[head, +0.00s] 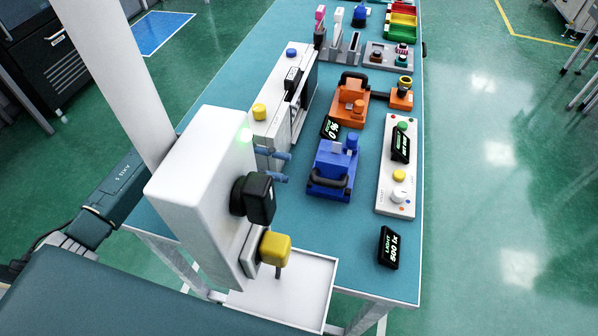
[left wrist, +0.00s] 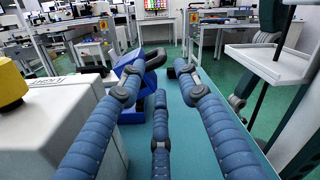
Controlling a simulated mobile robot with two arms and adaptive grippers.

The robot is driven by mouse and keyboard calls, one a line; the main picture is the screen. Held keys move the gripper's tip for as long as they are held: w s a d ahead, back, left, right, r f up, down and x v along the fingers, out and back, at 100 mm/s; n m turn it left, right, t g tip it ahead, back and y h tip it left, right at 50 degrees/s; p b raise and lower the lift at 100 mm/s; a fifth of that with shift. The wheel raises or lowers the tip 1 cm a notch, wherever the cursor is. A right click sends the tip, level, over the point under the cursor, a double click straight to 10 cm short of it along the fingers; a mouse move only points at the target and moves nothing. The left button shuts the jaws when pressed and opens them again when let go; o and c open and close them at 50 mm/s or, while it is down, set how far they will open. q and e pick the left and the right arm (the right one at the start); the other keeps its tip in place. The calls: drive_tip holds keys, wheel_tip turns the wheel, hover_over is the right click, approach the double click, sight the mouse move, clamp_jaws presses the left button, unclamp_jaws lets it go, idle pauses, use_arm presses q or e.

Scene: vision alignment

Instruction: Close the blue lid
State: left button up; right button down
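The blue lidded fixture (head: 333,163) stands on the teal table, with a dark handle (head: 328,182) on its near side. In the left wrist view its blue lid (left wrist: 128,66) appears tilted up, with the dark handle (left wrist: 156,58) beside it. My left gripper (head: 284,166) is just left of the fixture in the head view, partly hidden behind a white box. Its three blue fingers (left wrist: 160,95) are spread with nothing between them. Contact with the lid cannot be told. My right gripper is not in view.
A white machine with a yellow button (head: 259,111) stands left of the fixture. An orange fixture (head: 350,103) is behind it, and a white control panel (head: 397,185) is to its right. A black light display (head: 389,247) sits nearer. The table's front right is mostly clear.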

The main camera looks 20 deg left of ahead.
use_arm(q)
drive_tip(key=shift+a, duration=1.05)
drive_tip(key=shift+c, duration=0.5)
drive_tip(key=shift+d, duration=0.1)
drive_tip(key=c, duration=0.4)
drive_tip(key=s+n+p, duration=0.1)
drive_tip(key=s+d+n+t+p, duration=0.1)
drive_tip(key=s+n+p, duration=0.1)
drive_tip(key=s+d+n+p, duration=0.1)
drive_tip(key=n, duration=0.1)
drive_tip(key=shift+s+h+p, duration=0.3)
drive_tip(key=shift+p, duration=0.1)
clamp_jaws()
drive_tip(key=s+n+t+p, duration=0.3)
drive_tip(key=s+n, duration=0.2)
drive_tip(key=n, duration=0.2)
drive_tip(key=w+d+n+p, duration=0.1)
drive_tip(key=w+d+p, duration=0.4)
drive_tip(key=d, duration=0.4)
drive_tip(key=shift+w+p, duration=0.15)
drive_tip(key=shift+p, duration=0.2)
